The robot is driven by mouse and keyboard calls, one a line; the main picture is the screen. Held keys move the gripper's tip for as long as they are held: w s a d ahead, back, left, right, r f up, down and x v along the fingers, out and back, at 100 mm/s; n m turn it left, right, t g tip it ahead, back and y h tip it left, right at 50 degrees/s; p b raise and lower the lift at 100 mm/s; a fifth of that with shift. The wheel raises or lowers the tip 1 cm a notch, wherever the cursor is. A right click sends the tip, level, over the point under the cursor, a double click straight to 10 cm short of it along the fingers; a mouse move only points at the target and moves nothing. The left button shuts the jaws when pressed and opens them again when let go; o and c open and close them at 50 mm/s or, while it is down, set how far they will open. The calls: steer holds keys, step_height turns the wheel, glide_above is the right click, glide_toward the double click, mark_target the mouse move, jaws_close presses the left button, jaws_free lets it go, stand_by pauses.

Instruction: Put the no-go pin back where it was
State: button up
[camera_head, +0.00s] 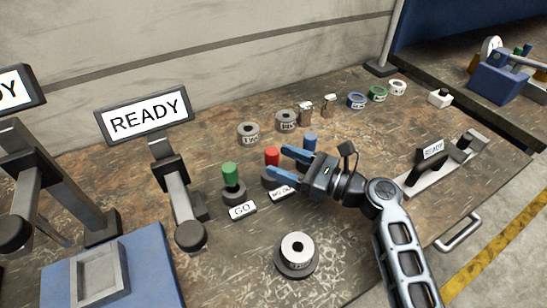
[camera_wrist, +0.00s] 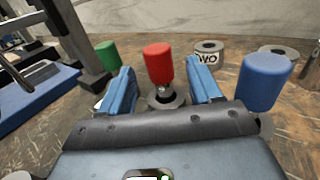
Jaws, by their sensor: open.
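The red no-go pin (camera_head: 271,156) stands in its round grey holder (camera_head: 268,180), behind the NO GO label (camera_head: 283,191), which my finger partly covers. In the wrist view the red pin (camera_wrist: 158,62) appears nearly upright, with its dark lower end in the holder's ring (camera_wrist: 165,99). My gripper (camera_head: 277,161) is open, with its two blue fingers pointing at the pin. In the wrist view my gripper (camera_wrist: 162,76) has a finger on each side of the pin, with gaps visible; whether the pin is fully between the tips is unclear.
The green pin (camera_head: 230,173) stands in a holder behind the GO label (camera_head: 242,210), left of the red one. A blue pin (camera_head: 310,142) stands close on the right. Grey rings (camera_head: 248,132) lie behind. A grey round piece (camera_head: 297,250) sits in front. A READY display (camera_head: 148,115) stands left.

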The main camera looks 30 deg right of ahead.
steer(key=v, duration=0.8)
steer(key=shift+s+d+b, duration=0.15)
steer(key=shift+s+b, duration=0.05)
steer(key=shift+b, duration=0.15)
